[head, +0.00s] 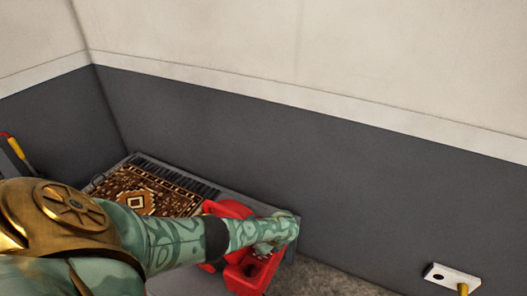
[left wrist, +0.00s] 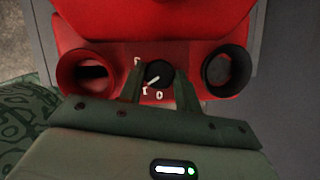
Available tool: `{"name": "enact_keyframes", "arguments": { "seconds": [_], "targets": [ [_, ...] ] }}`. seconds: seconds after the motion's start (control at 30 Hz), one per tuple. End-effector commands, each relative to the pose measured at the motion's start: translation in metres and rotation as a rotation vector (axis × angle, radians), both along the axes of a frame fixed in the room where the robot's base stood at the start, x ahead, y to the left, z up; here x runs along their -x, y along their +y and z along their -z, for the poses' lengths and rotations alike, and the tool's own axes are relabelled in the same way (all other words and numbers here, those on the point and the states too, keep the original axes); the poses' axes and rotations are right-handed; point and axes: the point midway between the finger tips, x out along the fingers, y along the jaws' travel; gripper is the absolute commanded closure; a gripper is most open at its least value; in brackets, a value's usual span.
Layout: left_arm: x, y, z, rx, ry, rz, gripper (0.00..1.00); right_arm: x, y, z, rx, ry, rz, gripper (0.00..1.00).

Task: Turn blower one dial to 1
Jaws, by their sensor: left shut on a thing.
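The red blower (head: 236,208) stands at the end of a low platform in the head view. In the left wrist view its red housing (left wrist: 150,22) fills the top, with a round dark opening on each side of a small panel. The black dial (left wrist: 158,73) is on that panel. Its white pointer line slants down and left, toward the mark 1. A 0 is below the dial, and a partly hidden mark is at its upper left. My left gripper (left wrist: 159,85) is shut on the dial, one finger on each side. In the head view this gripper (head: 275,235) is at the blower's right side.
A patterned brown rug (head: 140,203) lies on the grey platform, beside the blower. A grey and white wall rises behind. A white wall box (head: 452,277) with a yellow part is at the lower right. A red and yellow item (head: 17,149) is at the far left.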

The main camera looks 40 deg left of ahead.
Motion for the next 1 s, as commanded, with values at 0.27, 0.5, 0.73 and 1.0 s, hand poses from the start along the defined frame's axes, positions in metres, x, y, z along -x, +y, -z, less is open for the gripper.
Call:
{"name": "enact_keyframes", "arguments": {
  "seconds": [0.27,0.5,0.73,1.0],
  "targets": [
    [-0.0005,0.0004,0.0016,-0.001,0.003,-0.196,0.89,0.0022,-0.0013,0.0059,0.002,0.005,0.000,0.64],
    [-0.0009,0.0008,0.0012,-0.001,0.003,-0.294,0.89,0.0032,-0.0019,0.0086,0.003,0.008,0.000,0.64],
    [-0.0012,0.0016,0.0005,-0.002,0.002,-0.330,0.89,0.0035,-0.0020,0.0093,0.003,0.008,0.000,0.64],
    [-0.0013,0.0018,0.0002,-0.003,0.002,-0.333,0.89,0.0035,-0.0020,0.0093,0.003,0.008,0.000,0.64]
  ]
}}
